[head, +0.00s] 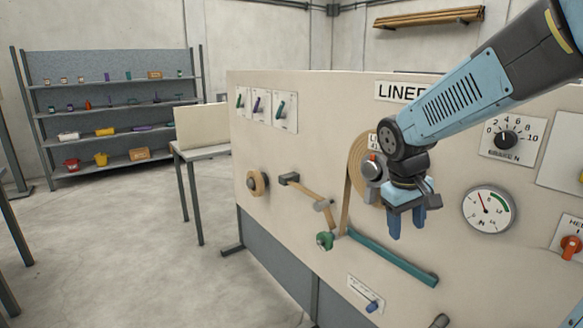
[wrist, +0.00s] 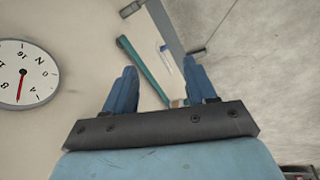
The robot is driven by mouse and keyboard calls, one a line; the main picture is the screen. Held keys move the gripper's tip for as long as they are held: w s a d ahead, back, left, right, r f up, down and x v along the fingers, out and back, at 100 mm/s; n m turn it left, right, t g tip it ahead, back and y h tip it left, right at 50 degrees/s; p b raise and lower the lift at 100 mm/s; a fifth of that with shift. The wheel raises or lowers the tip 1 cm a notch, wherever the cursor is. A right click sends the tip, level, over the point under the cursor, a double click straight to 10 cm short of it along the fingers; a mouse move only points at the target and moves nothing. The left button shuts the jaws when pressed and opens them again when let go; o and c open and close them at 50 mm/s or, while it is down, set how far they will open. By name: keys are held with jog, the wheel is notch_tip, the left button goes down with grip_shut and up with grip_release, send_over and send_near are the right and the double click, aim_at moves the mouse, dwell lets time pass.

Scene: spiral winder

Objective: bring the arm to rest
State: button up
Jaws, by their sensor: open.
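My gripper (head: 407,222) hangs from my blue and black arm in front of the cream machine panel (head: 330,110), pointing down. Its blue fingers are apart, and nothing shows between them. In the wrist view my gripper (wrist: 163,90) also shows two spread fingers with an empty gap. The arm crosses the upper right of the head view and hides part of the panel, including part of the "LINER" sign (head: 398,92) and the tan roll (head: 358,160).
The panel carries a dial gauge (head: 488,210), a black knob (head: 507,138), an orange handle (head: 571,246), a teal bar (head: 392,256) and a wooden crank arm (head: 308,192). A small table (head: 196,150) and a shelf rack (head: 112,112) stand to the left. Open floor lies between.

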jog(key=s+a+r+m+t+y, duration=0.1)
jog(key=s+r+m+t+y, duration=0.1)
jog(key=s+r, duration=0.5)
jog(key=shift+s+r+m+t, duration=0.15)
jog(key=shift+s+m+t, duration=0.8)
jog(key=shift+s, duration=1.85)
jog(key=shift+a, duration=0.1)
dwell(0.3)
